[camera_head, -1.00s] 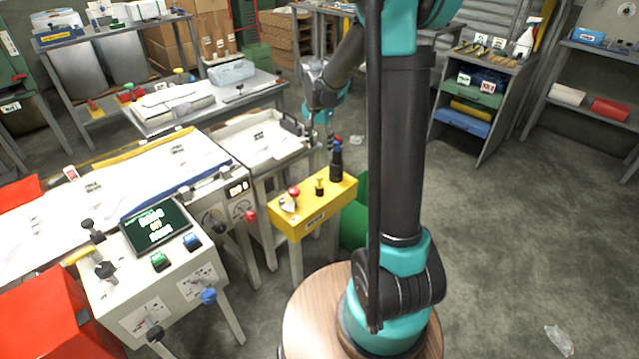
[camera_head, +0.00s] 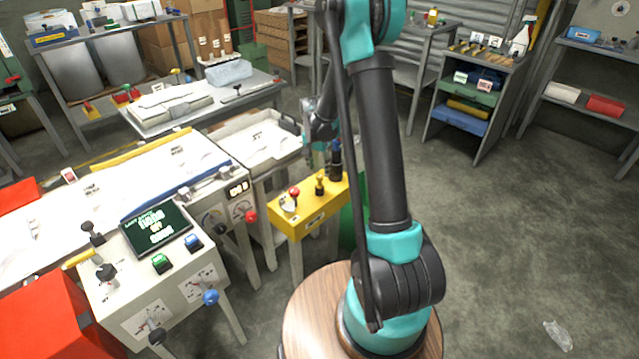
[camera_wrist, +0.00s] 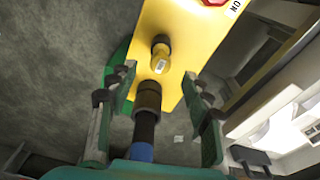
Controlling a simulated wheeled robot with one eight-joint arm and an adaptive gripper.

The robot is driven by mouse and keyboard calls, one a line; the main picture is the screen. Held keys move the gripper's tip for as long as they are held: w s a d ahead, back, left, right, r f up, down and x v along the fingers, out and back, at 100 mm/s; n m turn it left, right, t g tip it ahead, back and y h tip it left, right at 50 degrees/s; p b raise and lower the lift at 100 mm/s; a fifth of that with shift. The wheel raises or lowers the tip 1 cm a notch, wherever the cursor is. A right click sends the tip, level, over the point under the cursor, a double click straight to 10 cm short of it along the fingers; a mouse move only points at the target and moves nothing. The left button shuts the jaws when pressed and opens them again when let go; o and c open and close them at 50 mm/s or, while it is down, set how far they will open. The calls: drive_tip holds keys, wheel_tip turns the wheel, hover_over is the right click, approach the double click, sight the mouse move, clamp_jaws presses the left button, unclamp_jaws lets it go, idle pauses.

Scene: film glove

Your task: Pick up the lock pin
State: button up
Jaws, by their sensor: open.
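The yellow stand (camera_head: 310,212) carries several upright pieces. A small yellow knobbed pin (camera_head: 319,185) stands in its middle. A taller black post (camera_head: 335,165) with a blue upper part stands at its right end. I cannot tell for certain which one is the lock pin. In the wrist view the yellow pin (camera_wrist: 160,58) with a small label lies just beyond my fingertips. The black post (camera_wrist: 147,115) rises between my spread fingers, its blue part close to the palm. My gripper (camera_wrist: 159,75) is open; contact with the post is not clear. In the head view it is partly hidden behind my arm.
A red-knobbed piece (camera_head: 293,193) sits at the stand's left. A green bin (camera_head: 354,215) is beside the stand. A white tray table (camera_head: 262,150) and a control console (camera_head: 170,270) stand left. Open floor lies to the right.

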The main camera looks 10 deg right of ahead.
sight(319, 176)
drive_tip(key=shift+w+d+f, duration=0.1)
drive_tip(key=shift+w+f, duration=0.05)
drive_tip(key=shift+f, duration=1.25)
drive_tip(key=shift+w+d+f, duration=0.1)
drive_tip(key=shift+f, duration=1.25)
drive_tip(key=shift+c, duration=0.3)
drive_tip(key=c, duration=1)
drive_tip(key=shift+r, duration=0.15)
